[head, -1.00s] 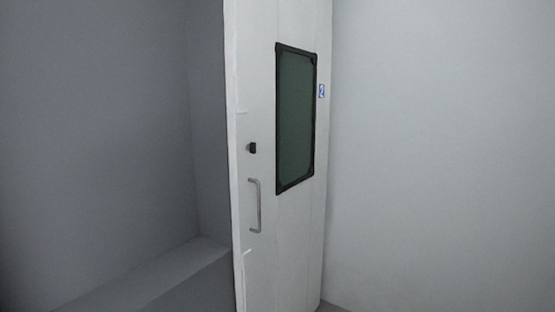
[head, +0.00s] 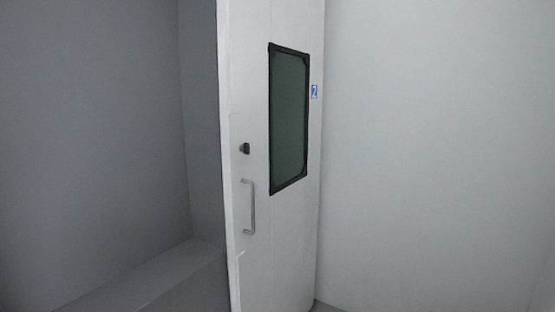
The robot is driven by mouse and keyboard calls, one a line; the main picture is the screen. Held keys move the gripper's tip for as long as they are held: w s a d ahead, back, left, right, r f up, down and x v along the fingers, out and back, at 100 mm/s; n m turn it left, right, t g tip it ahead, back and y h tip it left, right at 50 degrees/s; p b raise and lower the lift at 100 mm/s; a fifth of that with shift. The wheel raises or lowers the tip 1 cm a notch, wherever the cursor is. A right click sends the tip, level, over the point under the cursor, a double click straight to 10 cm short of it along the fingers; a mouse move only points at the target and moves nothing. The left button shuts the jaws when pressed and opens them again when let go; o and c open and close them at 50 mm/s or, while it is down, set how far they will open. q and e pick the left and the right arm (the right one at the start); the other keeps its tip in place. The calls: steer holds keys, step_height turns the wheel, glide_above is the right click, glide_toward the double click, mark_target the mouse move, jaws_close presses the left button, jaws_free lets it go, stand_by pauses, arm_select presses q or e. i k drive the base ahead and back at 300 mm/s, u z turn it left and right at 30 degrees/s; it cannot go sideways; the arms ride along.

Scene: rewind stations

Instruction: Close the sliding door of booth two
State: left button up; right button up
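The white sliding door (head: 285,230) stands upright in the middle of the head view. It has a dark-framed greenish window (head: 289,118), a grey vertical bar handle (head: 249,206) near its left edge and a small black knob (head: 244,148) above the handle. A small blue sign with a 2 (head: 314,91) is to the right of the window. To the left of the door's edge the booth opening is uncovered, and its grey interior shows. Neither of my grippers is in view, and nothing touches the handle.
Inside the opening, a grey bench or ledge (head: 150,280) runs low along the dark grey wall (head: 90,130). A plain light wall (head: 440,150) fills the right side. A small patch of floor shows at the bottom, right of the door.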

mark_target(271, 53)
steer(key=z, duration=0.3)
steer(key=i, duration=1.95)
steer(key=z, duration=0.55)
steer(key=i, duration=1.45)
